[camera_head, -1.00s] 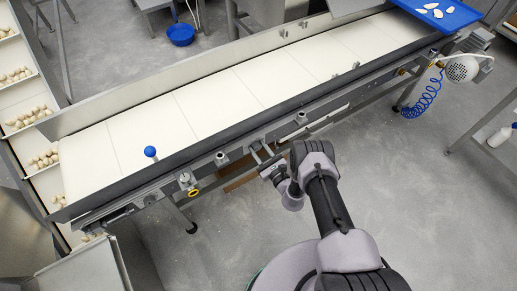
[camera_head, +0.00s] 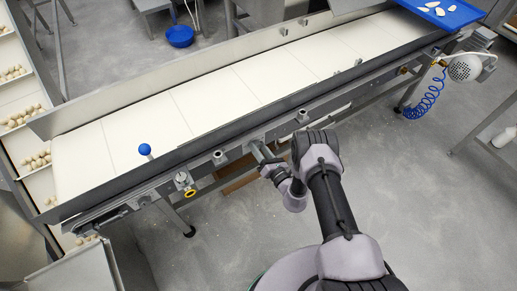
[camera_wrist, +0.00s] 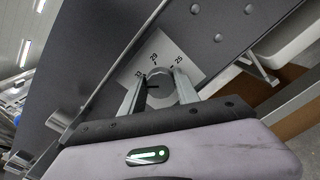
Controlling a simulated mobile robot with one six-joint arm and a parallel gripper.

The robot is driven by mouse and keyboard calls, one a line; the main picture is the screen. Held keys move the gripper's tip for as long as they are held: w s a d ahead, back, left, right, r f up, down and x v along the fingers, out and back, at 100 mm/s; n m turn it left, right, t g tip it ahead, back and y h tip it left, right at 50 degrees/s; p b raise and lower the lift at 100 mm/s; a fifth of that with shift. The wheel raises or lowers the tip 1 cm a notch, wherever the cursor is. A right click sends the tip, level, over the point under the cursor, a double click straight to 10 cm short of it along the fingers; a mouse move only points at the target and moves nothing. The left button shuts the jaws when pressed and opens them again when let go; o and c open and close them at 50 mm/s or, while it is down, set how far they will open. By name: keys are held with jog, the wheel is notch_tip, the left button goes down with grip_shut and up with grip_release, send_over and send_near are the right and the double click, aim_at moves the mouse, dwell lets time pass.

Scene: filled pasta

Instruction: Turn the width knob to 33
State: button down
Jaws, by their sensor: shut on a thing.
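The width knob (camera_wrist: 161,84) is a round grey knob in front of a pale scale plate (camera_wrist: 176,51) marked 33, 29 and 25 in the wrist view. A short dark mark on the knob's left side points left, close to the 33; the exact reading is too small to tell. My gripper (camera_wrist: 158,92) has one finger on each side of the knob and is shut on it. In the head view my gripper (camera_head: 263,156) reaches the near side of the conveyor (camera_head: 232,96), and the knob is hard to make out there.
A blue tray (camera_head: 452,14) with pale pieces is at the far right end. The floor right of my arm is clear.

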jog(key=shift+f+m, duration=0.1)
jog(key=shift+m, duration=1.4)
jog(key=c, duration=0.9)
grip_release()
jog(key=shift+s, duration=0.1)
jog(key=p+v, duration=0.6)
jog(key=v, duration=1.1)
jog(key=shift+d+p, duration=0.2)
jog(key=shift+p, duration=0.15)
jog(key=shift+s, duration=0.1)
